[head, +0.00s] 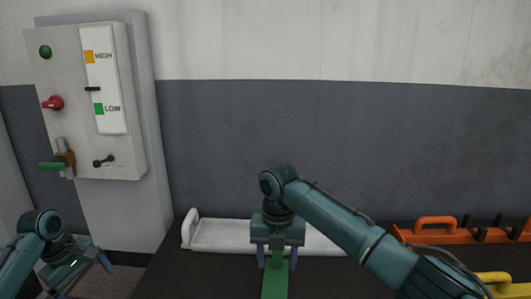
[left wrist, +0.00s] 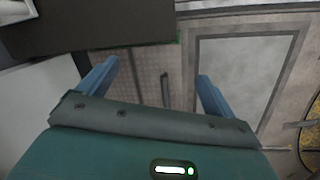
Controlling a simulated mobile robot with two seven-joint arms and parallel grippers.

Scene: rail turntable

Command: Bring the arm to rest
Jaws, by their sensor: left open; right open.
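My right arm reaches in from the right in the head view. Its gripper (head: 277,262) points down over the dark table, open, with its fingers on either side of a green bar (head: 275,284). I cannot tell whether the fingers touch the bar. My left gripper (head: 80,272) is low at the left of the head view, beside the table. In the left wrist view the left gripper (left wrist: 155,80) is open and empty, its two blue fingers spread above the floor.
A white tray (head: 221,236) lies behind the right gripper. An orange rack (head: 455,234) and a yellow handled thing (head: 497,281) are at the right. A wall panel (head: 85,104) carries a HIGH/LOW gauge, knobs and a green-handled lever (head: 53,165). Bare floor (left wrist: 240,75) lies below the left gripper.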

